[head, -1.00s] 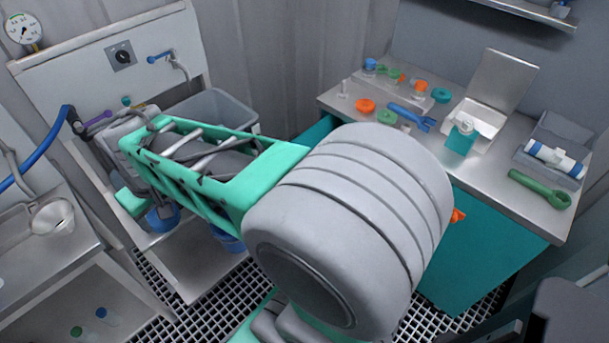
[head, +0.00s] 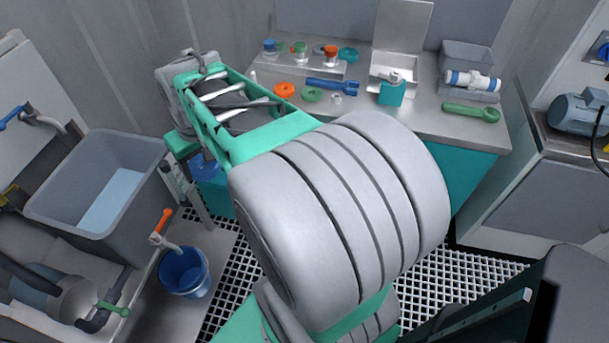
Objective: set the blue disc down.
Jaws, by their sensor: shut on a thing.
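My gripper (head: 207,153) hangs below the far end of my arm, left of the bench, and is mostly hidden by my arm. It is shut on the blue disc (head: 205,169), which shows as a small blue shape just under it. The fingers and their exact hold on the disc cannot be made out. The disc is held in front of the bench's teal left part, apart from the bench top.
A grey tub (head: 60,200) and blue bucket (head: 185,272) stand at left.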

